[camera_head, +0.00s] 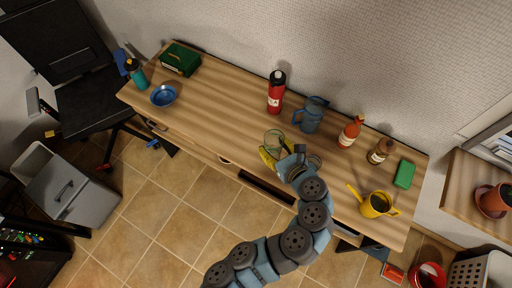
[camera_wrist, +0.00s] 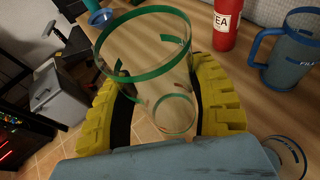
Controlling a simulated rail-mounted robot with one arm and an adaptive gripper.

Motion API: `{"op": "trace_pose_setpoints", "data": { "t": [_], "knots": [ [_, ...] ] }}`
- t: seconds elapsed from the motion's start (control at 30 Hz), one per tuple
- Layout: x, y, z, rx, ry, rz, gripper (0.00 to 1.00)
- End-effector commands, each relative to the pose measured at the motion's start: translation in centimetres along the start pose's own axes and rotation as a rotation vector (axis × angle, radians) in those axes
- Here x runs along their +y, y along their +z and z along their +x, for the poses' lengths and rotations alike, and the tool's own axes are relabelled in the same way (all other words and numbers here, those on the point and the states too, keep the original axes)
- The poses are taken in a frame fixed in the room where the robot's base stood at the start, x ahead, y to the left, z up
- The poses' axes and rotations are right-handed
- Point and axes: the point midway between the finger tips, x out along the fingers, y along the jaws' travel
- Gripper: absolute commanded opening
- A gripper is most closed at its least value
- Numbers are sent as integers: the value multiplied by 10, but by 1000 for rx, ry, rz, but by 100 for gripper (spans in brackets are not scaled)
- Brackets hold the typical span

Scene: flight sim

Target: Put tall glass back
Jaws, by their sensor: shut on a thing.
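The tall glass is a clear glass with a green rim (camera_wrist: 150,55). It also shows in the head view (camera_head: 274,138), above the front part of the wooden table. My gripper (camera_wrist: 165,105) has yellow fingers closed around the glass, one on each side. In the head view my gripper (camera_head: 271,155) is at the table's front edge, near its middle. The glass looks tilted in the wrist view. I cannot tell whether its base touches the table.
On the wooden table (camera_head: 215,100) a red bottle (camera_head: 275,98) and a blue pitcher (camera_head: 310,118) stand behind the glass. Sauce bottles (camera_head: 350,132), a green sponge (camera_head: 404,174) and a yellow watering can (camera_head: 376,205) are at right. A blue bowl (camera_head: 163,96) is at left. The table's left-middle is clear.

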Motion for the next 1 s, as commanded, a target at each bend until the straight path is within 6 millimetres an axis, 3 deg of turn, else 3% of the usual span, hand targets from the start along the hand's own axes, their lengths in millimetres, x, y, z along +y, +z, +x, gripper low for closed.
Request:
{"op": "trace_pose_setpoints", "data": {
  "t": [0.13, 0.33, 1.0],
  "knots": [
    [12, -8, -20, 0, 79, -33, 18],
    [22, -12, -28, -4, 132, -56, 18],
    [13, -17, 35, -4, 135, -58, 18]
  ]
}}
